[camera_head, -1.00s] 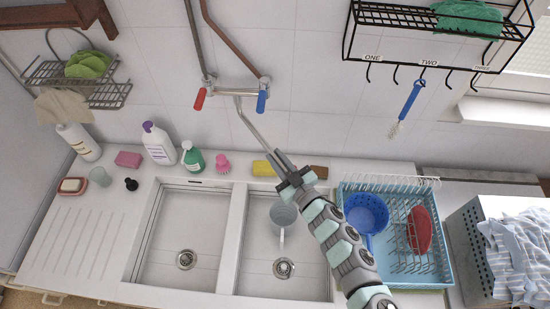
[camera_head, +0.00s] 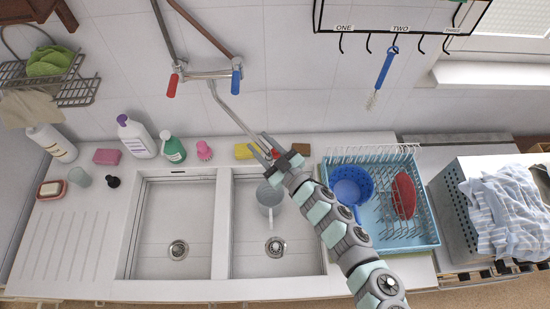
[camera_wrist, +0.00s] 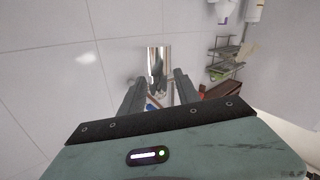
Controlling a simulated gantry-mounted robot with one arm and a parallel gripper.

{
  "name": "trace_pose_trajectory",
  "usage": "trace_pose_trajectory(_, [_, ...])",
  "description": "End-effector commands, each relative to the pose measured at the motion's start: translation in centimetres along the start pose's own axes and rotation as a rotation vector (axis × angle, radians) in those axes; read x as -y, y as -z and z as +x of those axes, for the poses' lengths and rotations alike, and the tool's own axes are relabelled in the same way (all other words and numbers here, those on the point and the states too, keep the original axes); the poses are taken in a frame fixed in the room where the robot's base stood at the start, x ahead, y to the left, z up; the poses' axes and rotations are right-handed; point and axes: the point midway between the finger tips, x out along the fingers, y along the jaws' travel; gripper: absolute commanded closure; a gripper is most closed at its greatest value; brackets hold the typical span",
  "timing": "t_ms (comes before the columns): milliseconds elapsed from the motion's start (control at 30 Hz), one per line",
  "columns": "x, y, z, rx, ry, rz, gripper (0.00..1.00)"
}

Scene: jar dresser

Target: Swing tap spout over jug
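The wall tap has a red handle (camera_head: 173,85) and a blue handle (camera_head: 236,80). Its long thin spout (camera_head: 232,115) slants down and right over the back of the right basin. My gripper (camera_head: 263,147) is at the spout's lower end, with its fingers apart. In the wrist view, the shiny chrome spout (camera_wrist: 157,62) shows between the two spread fingers of my gripper (camera_wrist: 158,82); I cannot tell whether they touch it. The grey-blue jug (camera_head: 268,195) stands in the right basin, below my gripper, with its handle towards the front.
A yellow sponge (camera_head: 243,151) and a brown block (camera_head: 300,149) lie on the back ledge. A blue dish rack (camera_head: 428,225) with a blue colander (camera_head: 351,188) stands right of the sink. Bottles stand behind the empty left basin (camera_head: 170,220).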

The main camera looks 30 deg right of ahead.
Motion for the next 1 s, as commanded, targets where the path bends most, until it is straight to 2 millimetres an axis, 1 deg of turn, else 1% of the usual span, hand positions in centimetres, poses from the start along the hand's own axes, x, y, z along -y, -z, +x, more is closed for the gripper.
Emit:
trace_pose_trajectory(33, [-0.1, -0.4, -1.1, 0.004, -0.003, 0.001, 0.61])
trace_pose_trajectory(200, [-0.1, -0.3, -4.0, 0.003, -0.003, 0.000, 0.61])
trace_pose_trajectory(400, [0.0, 0.0, -6.9, 0.002, -0.002, 0.002, 0.61])
trace_pose_trajectory(500, [0.0, -0.1, -7.8, 0.003, -0.001, 0.001, 0.61])
trace_pose_trajectory(667, [0.1, -0.1, -8.4, 0.003, -0.001, 0.001, 0.61])
trace_pose_trajectory(1000, [0.1, -0.1, -8.4, 0.002, 0.000, 0.001, 0.61])
